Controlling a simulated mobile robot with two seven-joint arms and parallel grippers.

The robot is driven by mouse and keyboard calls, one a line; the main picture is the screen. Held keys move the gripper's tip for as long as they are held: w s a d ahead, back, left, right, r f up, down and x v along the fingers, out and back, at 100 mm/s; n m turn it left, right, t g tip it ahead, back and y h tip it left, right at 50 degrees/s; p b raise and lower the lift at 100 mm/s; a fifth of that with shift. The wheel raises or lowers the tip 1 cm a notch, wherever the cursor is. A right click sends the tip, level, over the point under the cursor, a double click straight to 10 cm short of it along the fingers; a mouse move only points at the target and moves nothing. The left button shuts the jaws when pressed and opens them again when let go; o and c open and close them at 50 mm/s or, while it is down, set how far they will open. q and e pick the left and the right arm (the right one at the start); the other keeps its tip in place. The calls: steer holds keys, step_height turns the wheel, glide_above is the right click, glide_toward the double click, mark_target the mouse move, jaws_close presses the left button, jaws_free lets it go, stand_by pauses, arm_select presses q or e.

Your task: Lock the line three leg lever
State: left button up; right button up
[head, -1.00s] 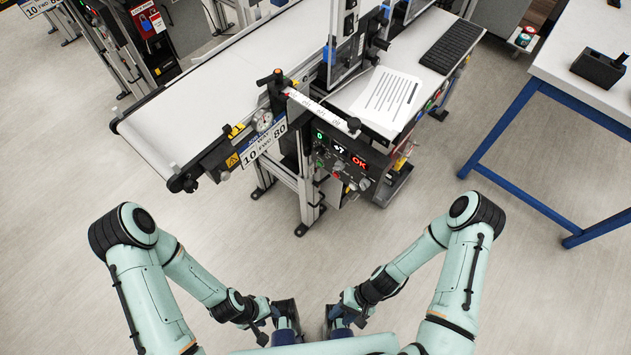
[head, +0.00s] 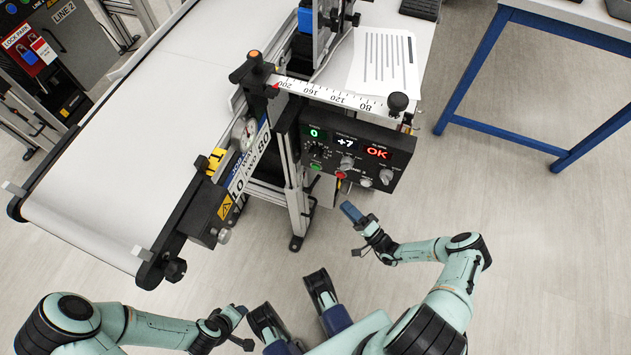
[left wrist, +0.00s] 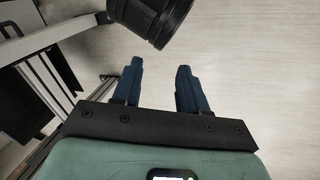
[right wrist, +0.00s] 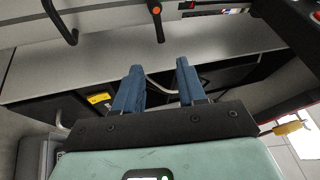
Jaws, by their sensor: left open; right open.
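The conveyor station in front has an upright metal leg (head: 295,185) beneath a control panel (head: 360,152). I cannot make out for certain which part is the leg lever, nor its position. A small yellow part (head: 338,184) shows below the panel, and a yellow handle-like part (right wrist: 290,127) is at the right of the right wrist view. My right gripper (head: 351,212) is open and empty, below and in front of the panel; its blue fingers also show in the right wrist view (right wrist: 155,88). My left gripper (left wrist: 160,85) is open and empty over floor, low left in the head view (head: 238,312).
A white belt (head: 130,110) runs along the left, its roller end jutting toward me. A ruler bar (head: 325,95) with black knobs sits above the panel. A LINE 2 cabinet (head: 62,15) stands far left. A blue-legged table (head: 490,60) is at the right. Floor between is clear.

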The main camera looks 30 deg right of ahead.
arm_select(q)
steer(key=shift+w+a+f+t+b, duration=0.2)
steer(key=shift+w+a+f+b, duration=0.2)
steer(key=shift+w, duration=0.25)
steer(key=shift+w+a+f+t+b, duration=0.25)
steer(key=shift+w+f+b, duration=0.15)
steer(key=shift+w+f, duration=0.15)
arm_select(e)
steer(key=x, duration=1.2)
steer(key=shift+a, duration=0.25)
steer(key=shift+r, duration=0.1)
jaws_close()
